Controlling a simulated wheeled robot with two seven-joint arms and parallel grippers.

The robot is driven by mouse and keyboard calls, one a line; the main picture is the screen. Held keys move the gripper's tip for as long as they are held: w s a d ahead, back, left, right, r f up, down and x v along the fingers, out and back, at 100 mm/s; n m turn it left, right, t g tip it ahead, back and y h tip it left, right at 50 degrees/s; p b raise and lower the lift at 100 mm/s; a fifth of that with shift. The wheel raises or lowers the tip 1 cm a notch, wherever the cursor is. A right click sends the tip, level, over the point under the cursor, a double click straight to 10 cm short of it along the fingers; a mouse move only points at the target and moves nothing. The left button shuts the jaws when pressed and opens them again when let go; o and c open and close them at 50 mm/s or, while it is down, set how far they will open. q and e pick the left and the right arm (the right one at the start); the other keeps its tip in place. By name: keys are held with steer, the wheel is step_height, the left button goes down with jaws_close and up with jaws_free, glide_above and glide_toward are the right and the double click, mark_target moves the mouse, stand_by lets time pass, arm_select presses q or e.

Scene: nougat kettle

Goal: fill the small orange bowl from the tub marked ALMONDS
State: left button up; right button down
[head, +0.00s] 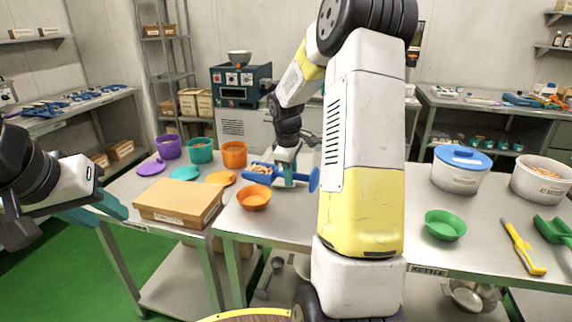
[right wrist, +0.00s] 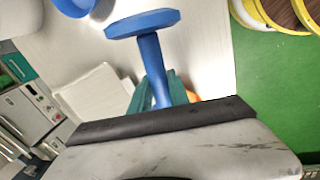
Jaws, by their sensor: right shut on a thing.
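The small orange bowl (head: 254,198) stands on the middle table near its left end. My right gripper (head: 290,173) is shut on the handle of a blue scoop (head: 313,181), just behind and right of the bowl. The scoop's head holds pale brown pieces and is beyond the bowl, apart from it as far as I can tell. In the right wrist view, teal fingers (right wrist: 154,92) clasp the blue handle (right wrist: 150,62); the scoop's head is hidden there. My left gripper (head: 103,207) is at the left, beside a cardboard box; its opening is unclear. Tub labels are too small to read.
Purple (head: 169,146), teal (head: 200,150) and orange (head: 234,154) tubs stand at the left, with loose lids before them. The closed cardboard box (head: 177,201) is left of the bowl. At right are a blue-lidded tub (head: 460,170), an open white tub (head: 543,181) and a green bowl (head: 445,225).

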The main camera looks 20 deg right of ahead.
steer(key=w+d+r+n, duration=0.1)
steer(key=d+r+n, duration=0.1)
steer(key=d+n, duration=0.15)
steer(key=a+g+h, duration=0.1)
steer(key=h, duration=0.1)
steer(key=w+a+r+g+h, duration=0.1)
steer(key=h, duration=0.1)
steer(key=w+a+h, duration=0.1)
steer(key=a, duration=0.1)
steer(key=shift+w+r+g+h, duration=0.25)
steer(key=shift+r+g+h, duration=0.05)
steer(key=shift+g+h, duration=0.1)
stand_by(0.9)
steer(key=shift+r+m+t+y, duration=0.2)
steer(key=shift+r+t+y, duration=0.55)
steer(key=shift+r+y, duration=0.65)
steer(key=shift+r+m+t+y, duration=0.15)
steer(key=shift+r+t+y, duration=0.8)
steer(key=shift+y, duration=0.75)
steer(key=shift+r, duration=0.1)
